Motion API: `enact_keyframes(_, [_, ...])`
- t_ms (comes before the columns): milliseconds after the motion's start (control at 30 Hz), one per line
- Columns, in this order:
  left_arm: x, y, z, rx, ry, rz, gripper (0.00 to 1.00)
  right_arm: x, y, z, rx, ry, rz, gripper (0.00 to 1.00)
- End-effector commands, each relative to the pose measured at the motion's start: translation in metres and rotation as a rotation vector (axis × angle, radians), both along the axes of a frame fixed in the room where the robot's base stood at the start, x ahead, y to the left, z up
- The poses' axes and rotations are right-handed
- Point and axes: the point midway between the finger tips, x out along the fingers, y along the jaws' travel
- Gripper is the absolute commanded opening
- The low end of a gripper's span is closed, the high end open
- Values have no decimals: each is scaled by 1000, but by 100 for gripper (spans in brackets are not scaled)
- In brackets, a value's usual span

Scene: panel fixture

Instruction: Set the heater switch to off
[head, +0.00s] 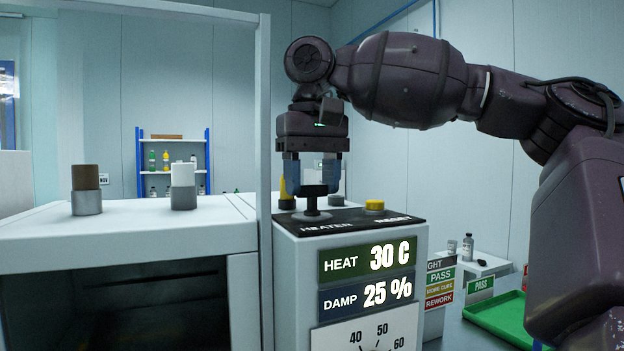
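The heater switch (312,206) is a black knob on a round base, on the black top plate of the control box, behind the label HEATER. My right gripper (313,190) points straight down over it. Its two blue fingers stand on either side of the knob's upper part, which fills the gap between them, so it looks shut on the switch. The fingers partly hide the knob, and I cannot read its setting. The display (367,259) reads HEAT 30 C and DAMP 25 %. My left gripper is not in view.
A yellow button (374,205) sits right of the switch by the RESET label. Another yellow part (284,190) shows behind the left finger. A pale frame post (263,150) stands close left of the gripper. A green tray (497,318) lies at lower right.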

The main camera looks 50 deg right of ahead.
Motion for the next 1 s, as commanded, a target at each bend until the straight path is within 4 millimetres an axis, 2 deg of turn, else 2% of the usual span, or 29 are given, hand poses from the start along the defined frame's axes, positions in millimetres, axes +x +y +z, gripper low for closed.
enact_keyframes(33, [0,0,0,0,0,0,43,0,0,0,-1,0,0,41])
enact_keyframes(133, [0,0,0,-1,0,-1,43,0,0,0,-1,0,0,27])
enact_keyframes(567, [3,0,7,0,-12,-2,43,-1,0,1,0,1,98,27])
enact_keyframes(1000, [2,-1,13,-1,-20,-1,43,-1,0,1,0,0,478,27])
